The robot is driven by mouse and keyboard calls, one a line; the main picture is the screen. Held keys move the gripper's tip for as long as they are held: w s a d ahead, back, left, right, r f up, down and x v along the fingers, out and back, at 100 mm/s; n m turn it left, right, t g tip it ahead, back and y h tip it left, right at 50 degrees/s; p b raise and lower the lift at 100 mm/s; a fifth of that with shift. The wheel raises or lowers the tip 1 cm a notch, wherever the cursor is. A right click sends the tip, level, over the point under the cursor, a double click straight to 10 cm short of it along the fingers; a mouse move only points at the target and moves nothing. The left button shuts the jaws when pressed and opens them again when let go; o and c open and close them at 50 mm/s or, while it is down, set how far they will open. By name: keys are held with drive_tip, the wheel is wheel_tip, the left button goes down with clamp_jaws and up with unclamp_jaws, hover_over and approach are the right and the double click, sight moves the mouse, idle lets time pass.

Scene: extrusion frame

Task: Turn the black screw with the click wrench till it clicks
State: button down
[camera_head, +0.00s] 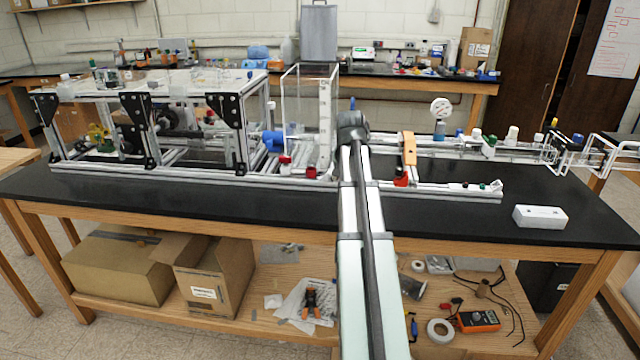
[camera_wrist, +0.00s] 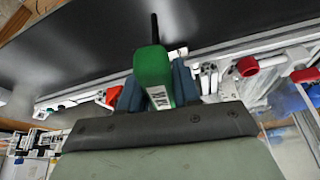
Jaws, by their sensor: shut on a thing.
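In the wrist view my gripper (camera_wrist: 157,80) is shut on the green handle of the click wrench (camera_wrist: 152,66). The handle sits between the two blue-grey fingers, with a pale label on its side. A thin black shaft extends from the handle over the dark bench top; I cannot tell whether its tip touches anything. In the head view my arm hides the gripper and wrench. A small dark spot (camera_head: 465,184) on the right end of the front rail may be the black screw, but it is too small to tell. The wrench tip is not visibly on any screw.
The aluminium extrusion frame (camera_head: 150,172) runs along the black bench (camera_head: 420,212). Red-based parts, one at the orange upright (camera_head: 409,150), stand along the front rail. A white block with holes (camera_head: 540,216) lies at the right. Bench top around the block is clear.

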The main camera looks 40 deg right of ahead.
drive_tip(key=s+d+r+n+y, duration=0.1)
drive_tip(key=s+d, duration=0.4)
drive_tip(key=d, duration=0.7)
drive_tip(key=s+d+r+n+t, duration=0.1)
drive_tip(key=s+d+r+n, duration=0.3)
drive_tip(key=d, duration=0.9)
drive_tip(key=s+d+r+n+y, duration=0.1)
drive_tip(key=s+d+r+n, duration=0.1)
drive_tip(key=s+d, duration=0.5)
drive_tip(key=shift+s+d+r+n+t+y, duration=0.3)
drive_tip(key=shift+d+n, duration=0.4)
drive_tip(key=shift+d, duration=2.45)
drive_tip(key=shift+f, duration=2.75)
drive_tip(key=shift+f, duration=0.65)
drive_tip(key=shift+m, duration=0.8)
